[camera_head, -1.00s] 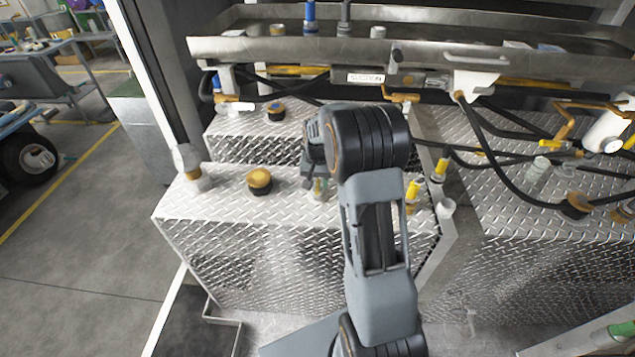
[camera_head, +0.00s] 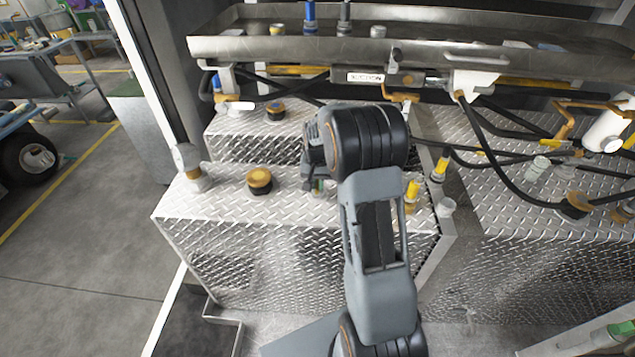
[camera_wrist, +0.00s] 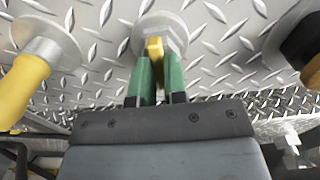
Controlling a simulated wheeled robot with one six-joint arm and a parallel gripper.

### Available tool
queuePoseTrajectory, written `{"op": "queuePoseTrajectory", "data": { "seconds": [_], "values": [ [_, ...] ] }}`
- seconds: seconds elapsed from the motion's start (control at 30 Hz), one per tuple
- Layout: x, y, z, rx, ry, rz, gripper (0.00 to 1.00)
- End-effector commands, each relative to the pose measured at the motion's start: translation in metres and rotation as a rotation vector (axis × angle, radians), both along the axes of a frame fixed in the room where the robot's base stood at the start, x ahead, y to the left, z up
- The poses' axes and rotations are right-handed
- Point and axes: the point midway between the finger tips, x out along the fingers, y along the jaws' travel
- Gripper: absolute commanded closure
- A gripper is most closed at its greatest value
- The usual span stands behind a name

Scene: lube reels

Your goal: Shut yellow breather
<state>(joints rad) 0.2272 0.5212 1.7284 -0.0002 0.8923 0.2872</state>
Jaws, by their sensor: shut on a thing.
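The yellow breather (camera_wrist: 154,47) shows in the wrist view as a small yellow tab standing on a round pale grey fitting (camera_wrist: 178,30). My gripper (camera_wrist: 158,64) has two green fingers, one on each side of the tab, and is shut on it. In the head view my gripper (camera_head: 317,187) is low over the top of the diamond-plate tank, and my wrist mostly hides the breather there.
The diamond-plate tank (camera_head: 222,205) carries a dark cap with an amber top (camera_head: 259,180) to the left. Yellow-handled fittings (camera_head: 412,192) stand close on the right. A metal tray (camera_head: 250,47) and black hoses (camera_head: 500,185) lie behind.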

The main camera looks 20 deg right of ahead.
Motion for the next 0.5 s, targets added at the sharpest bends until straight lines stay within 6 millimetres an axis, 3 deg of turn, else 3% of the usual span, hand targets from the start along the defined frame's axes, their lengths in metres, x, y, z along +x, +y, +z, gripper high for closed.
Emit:
{"op": "queuePoseTrajectory", "data": {
  "seconds": [0.27, 0.5],
  "values": [
    [0.0003, 0.0002, 0.0000, 0.000, -0.001, -0.050, 1.00],
    [0.0005, 0.0002, -0.0003, 0.000, -0.002, -0.218, 1.00]
  ]
}}
